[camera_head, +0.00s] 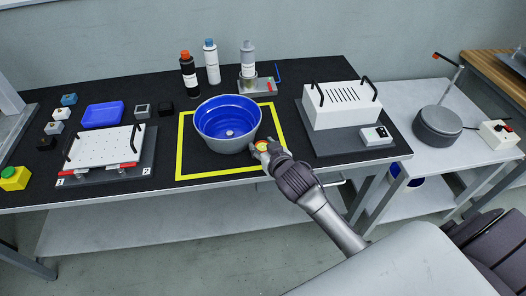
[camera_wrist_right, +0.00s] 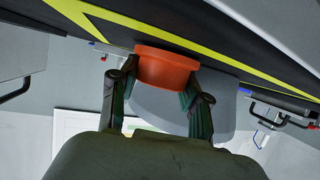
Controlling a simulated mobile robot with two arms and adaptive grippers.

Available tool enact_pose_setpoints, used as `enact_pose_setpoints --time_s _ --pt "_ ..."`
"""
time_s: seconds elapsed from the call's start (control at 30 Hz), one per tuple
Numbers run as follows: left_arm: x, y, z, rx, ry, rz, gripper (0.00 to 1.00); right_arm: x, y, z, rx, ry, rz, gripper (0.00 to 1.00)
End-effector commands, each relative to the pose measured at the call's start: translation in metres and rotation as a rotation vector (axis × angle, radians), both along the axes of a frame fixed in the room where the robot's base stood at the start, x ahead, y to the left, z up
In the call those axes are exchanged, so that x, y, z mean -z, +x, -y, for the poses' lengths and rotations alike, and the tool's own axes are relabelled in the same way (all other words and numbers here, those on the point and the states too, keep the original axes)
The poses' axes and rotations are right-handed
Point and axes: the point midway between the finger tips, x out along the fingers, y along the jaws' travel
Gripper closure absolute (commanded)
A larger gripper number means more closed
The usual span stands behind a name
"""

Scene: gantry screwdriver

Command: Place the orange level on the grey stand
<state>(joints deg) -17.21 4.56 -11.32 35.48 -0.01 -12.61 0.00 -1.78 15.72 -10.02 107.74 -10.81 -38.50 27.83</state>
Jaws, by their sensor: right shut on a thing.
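The orange level (camera_head: 262,146) is a small round piece with a yellowish top. In the right wrist view the orange level (camera_wrist_right: 166,68) sits between the two dark fingers. My right gripper (camera_head: 265,148) is shut on it, at the right front side of the blue-lined bowl, over the yellow-outlined area. The fingers hide part of its sides. A small grey metal stand (camera_head: 252,87) with red and green parts is at the back of the table, beside a grey bottle. I cannot tell for sure that this is the task's stand. My left gripper is not in view.
The bowl (camera_head: 222,142) stands inside the yellow outline (camera_head: 182,150). Bottles (camera_head: 188,78) stand behind it. A white perforated plate fixture (camera_head: 104,146) and blue tray (camera_head: 103,114) are left; a white slotted box (camera_head: 342,107) is right. The black table's front strip is clear.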

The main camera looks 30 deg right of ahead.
Motion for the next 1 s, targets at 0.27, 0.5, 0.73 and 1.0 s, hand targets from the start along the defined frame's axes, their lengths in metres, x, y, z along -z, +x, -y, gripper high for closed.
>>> enact_pose_setpoints --time_s 0.27,0.5,0.73,1.0 --pt "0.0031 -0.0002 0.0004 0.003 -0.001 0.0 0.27 0.0021 -0.001 -0.0002 -0.001 0.0 -0.001 0.89" --pt "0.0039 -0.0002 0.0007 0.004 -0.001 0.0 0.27 0.0055 -0.0014 -0.0001 0.0 0.001 -0.002 0.4" --pt "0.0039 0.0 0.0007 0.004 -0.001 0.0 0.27 0.0055 -0.0014 -0.0001 0.0 0.001 -0.002 0.28" --pt "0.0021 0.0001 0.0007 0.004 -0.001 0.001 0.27 0.0004 -0.0075 -0.0006 -0.001 0.001 -0.002 0.28"
